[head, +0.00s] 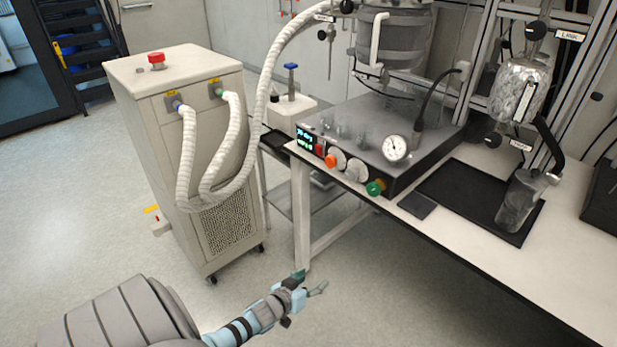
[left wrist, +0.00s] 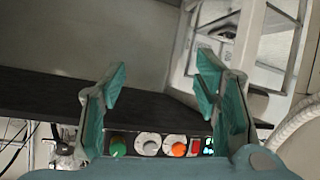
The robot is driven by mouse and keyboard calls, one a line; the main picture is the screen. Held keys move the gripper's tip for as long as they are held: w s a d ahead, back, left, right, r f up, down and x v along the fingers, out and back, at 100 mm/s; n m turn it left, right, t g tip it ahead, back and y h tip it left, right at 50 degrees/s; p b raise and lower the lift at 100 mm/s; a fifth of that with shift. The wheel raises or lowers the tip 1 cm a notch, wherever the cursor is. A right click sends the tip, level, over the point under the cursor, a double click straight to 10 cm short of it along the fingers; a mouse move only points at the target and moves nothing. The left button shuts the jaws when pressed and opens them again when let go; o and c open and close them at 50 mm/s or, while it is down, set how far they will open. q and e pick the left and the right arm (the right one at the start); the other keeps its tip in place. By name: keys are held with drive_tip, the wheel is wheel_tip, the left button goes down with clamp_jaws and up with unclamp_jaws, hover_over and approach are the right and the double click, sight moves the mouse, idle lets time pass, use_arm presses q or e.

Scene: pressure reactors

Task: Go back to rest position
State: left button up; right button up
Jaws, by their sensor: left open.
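My left gripper (head: 308,284) is low in the head view, in front of the bench and over the floor. It is open and empty. In the left wrist view its two green fingers (left wrist: 160,85) stand apart with nothing between them. Beyond them is the dark front of the reactor control unit with a green knob (left wrist: 118,147), a white knob (left wrist: 148,144) and an orange knob (left wrist: 179,149). The gripper is apart from the unit and the bench. My right gripper shows in neither view.
A white chiller cabinet (head: 228,150) on casters with white hoses stands left of the bench (head: 470,270). The control unit (head: 385,150) with a pressure gauge (head: 395,147) sits on the bench. A black tray (head: 455,190) holds a grey vessel (head: 518,205).

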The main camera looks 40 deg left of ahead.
use_arm(q)
drive_tip(key=shift+s+d+f+g, duration=0.1)
drive_tip(key=shift+s+f+g, duration=0.2)
drive_tip(key=shift+s+f, duration=0.35)
drive_tip(key=shift+w, duration=0.1)
drive_tip(key=s+d+f+m+g, duration=0.3)
drive_tip(key=s+f+m+g, duration=0.3)
drive_tip(key=s+f, duration=1.05)
drive_tip(key=s+d+f+g, duration=0.1)
drive_tip(key=s+d, duration=0.2)
drive_tip(key=s, duration=0.3)
drive_tip(key=s+d+f+g, duration=0.1)
drive_tip(key=s+d+g, duration=0.1)
drive_tip(key=s, duration=0.5)
drive_tip(key=s+d+f+n+g+h, duration=0.1)
drive_tip(key=s+d, duration=0.3)
drive_tip(key=s, duration=0.2)
drive_tip(key=shift+s+f+g, duration=0.25)
drive_tip(key=shift+f+g, duration=0.05)
